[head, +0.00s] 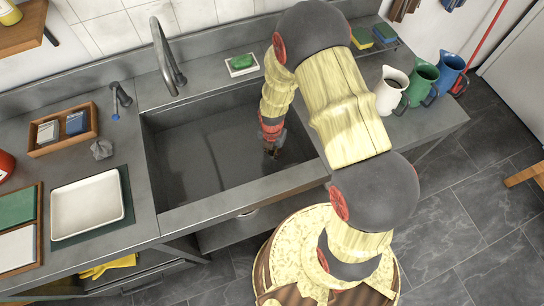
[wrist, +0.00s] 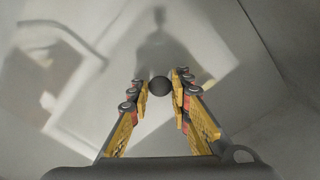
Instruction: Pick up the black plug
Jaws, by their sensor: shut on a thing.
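The black plug (wrist: 159,87) shows in the wrist view as a small dark round thing between my fingertips. My gripper (wrist: 160,80) is shut on it, with one yellow finger on each side. In the head view my gripper (head: 271,152) points down inside the grey sink basin (head: 190,160), toward its right side. The plug cannot be made out clearly there. I cannot tell whether it touches the basin floor.
A tap (head: 165,55) rises behind the basin. A green soap on a white dish (head: 242,66) lies on the back ledge. White (head: 391,92), green (head: 422,83) and blue (head: 450,72) jugs stand at the right. A white tray (head: 88,203) lies left.

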